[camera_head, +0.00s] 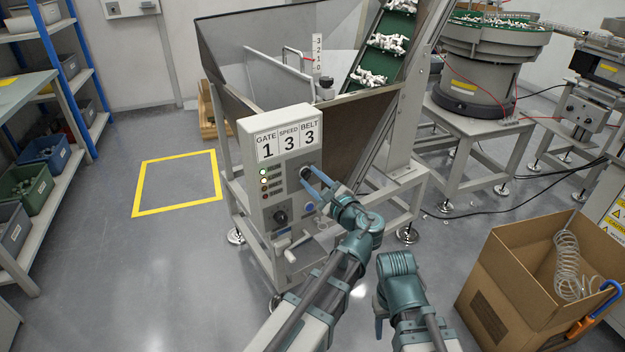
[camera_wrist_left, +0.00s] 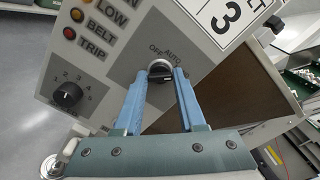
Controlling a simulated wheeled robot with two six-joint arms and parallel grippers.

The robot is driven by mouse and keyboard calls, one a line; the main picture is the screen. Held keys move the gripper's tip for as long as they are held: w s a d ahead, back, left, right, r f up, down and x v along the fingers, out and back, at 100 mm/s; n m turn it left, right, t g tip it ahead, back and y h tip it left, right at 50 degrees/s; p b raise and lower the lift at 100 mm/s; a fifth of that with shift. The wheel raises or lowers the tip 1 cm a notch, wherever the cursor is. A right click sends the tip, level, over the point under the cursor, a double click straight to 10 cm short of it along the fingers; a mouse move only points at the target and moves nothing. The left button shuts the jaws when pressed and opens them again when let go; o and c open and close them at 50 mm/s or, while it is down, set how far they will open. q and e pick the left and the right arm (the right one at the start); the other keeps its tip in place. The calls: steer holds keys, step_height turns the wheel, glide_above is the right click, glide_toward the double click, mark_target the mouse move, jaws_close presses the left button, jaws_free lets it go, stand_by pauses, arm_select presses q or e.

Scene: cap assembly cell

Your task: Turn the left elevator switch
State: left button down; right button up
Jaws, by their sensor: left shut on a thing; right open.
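The elevator control panel (camera_head: 268,190) is a grey box with a GATE 1, SPEED 3, BELT 3 display. Its black OFF/AUTO switch (camera_wrist_left: 160,77) is at the top middle of the wrist view, with the label above it. My left gripper (camera_head: 306,177) reaches the panel's upper right, and its blue fingers hide most of the switch in the head view. In the wrist view the left gripper's fingertips (camera_wrist_left: 161,72) are on both sides of the knob, shut on it. My right gripper (camera_head: 380,325) hangs open, low in the head view, away from the panel; its fingers are partly hidden.
A numbered dial (camera_wrist_left: 66,94) and indicator lamps (camera_head: 264,179) are left of the switch. A blue button (camera_head: 309,207) and a handle (camera_head: 291,249) sit lower. A cardboard box (camera_head: 505,296) stands at the right. A yellow floor square (camera_head: 176,208) on the left is empty.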

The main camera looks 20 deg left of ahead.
stand_by(0.4)
arm_select(q)
steer(key=shift+c, duration=2.4)
jaws_free()
